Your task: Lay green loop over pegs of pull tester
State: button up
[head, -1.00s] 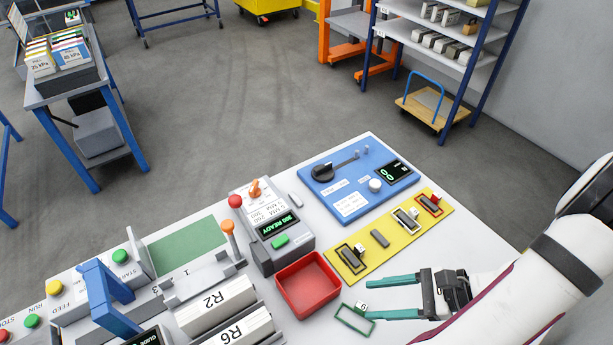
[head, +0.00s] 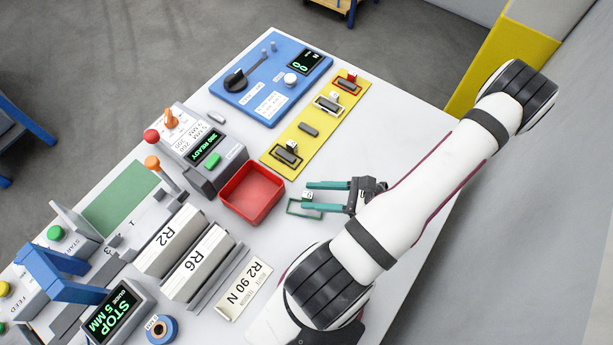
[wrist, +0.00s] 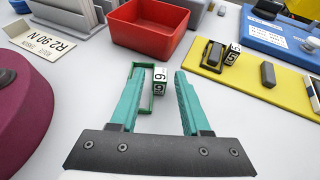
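The green loop (head: 292,208) is a thin rectangular frame with a small white number tag (head: 307,195), flat on the white table. My gripper (head: 306,196) is open low over it, its teal fingers apart. In the wrist view, the tag (wrist: 160,79) stands between the fingertips, nearer the left finger. The loop (wrist: 147,98) lies at the left finger, which hides part of it; I cannot tell whether they touch. The pegs are bare.
A yellow board (head: 290,146) with black, white and red loops lies between loop and tester. A red bin (head: 251,193) is left of the loop. The grey ready box (head: 205,150) and R2/R6 blocks (head: 190,250) stand further left.

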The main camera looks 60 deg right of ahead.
grip_shut()
